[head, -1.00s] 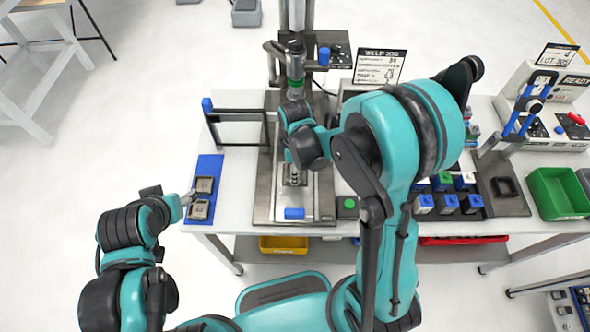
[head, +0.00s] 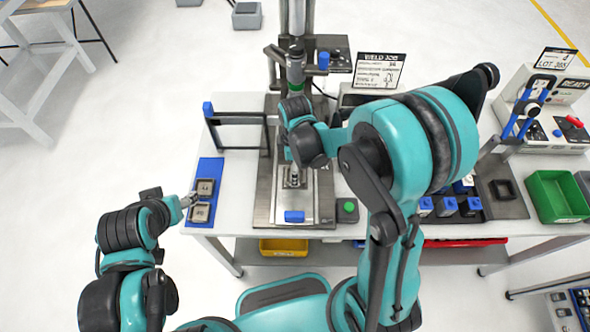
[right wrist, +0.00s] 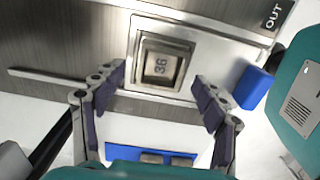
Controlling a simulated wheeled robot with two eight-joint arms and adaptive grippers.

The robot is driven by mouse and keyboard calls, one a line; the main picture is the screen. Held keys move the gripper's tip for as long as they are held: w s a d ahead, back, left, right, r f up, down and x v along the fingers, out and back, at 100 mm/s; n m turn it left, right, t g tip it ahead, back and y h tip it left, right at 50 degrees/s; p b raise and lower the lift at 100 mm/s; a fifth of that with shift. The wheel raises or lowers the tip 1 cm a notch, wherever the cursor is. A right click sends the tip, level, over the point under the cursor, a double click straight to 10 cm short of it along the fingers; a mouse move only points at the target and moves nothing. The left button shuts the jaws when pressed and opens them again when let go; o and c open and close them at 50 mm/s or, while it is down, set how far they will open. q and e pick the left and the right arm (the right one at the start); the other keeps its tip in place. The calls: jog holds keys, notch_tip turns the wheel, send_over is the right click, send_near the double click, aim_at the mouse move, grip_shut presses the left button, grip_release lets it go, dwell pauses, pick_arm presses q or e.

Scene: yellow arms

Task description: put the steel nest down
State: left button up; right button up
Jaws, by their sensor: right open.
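The steel nest, a square metal frame around a plate marked 36, lies flat on the press plate in the right wrist view (right wrist: 143,82). In the head view my right gripper and wrist largely hide it. My right gripper (right wrist: 160,84) is open, with one finger on either side of the nest's near edge and gaps showing between fingers and nest. In the head view it hangs down over the press plate (head: 294,178). My left gripper (head: 188,199) is beside the blue mat; its fingers are too small to read.
Two similar square metal pieces lie on the blue mat (head: 210,168). A blue block (head: 294,216) is at the press plate's front edge. A green button box (head: 347,210) is right of it. The press column (head: 296,65) rises behind. A green bin (head: 556,196) stands far right.

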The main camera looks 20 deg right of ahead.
notch_tip(320, 180, up, 9)
jog(key=p, duration=0.2)
jog(key=s+d+r+m+t, duration=0.4)
jog(key=s+r+m+t, duration=0.3)
jog(key=m, duration=0.7)
jog(key=s+r, duration=0.2)
jog(key=s, duration=0.1)
jog(key=shift+s+d+m, duration=0.2)
jog(key=shift+d+m, duration=0.15)
jog(key=shift+m, duration=0.05)
notch_tip(320, 180, down, 9)
jog(key=b, duration=0.8)
jog(key=shift+r, duration=0.2)
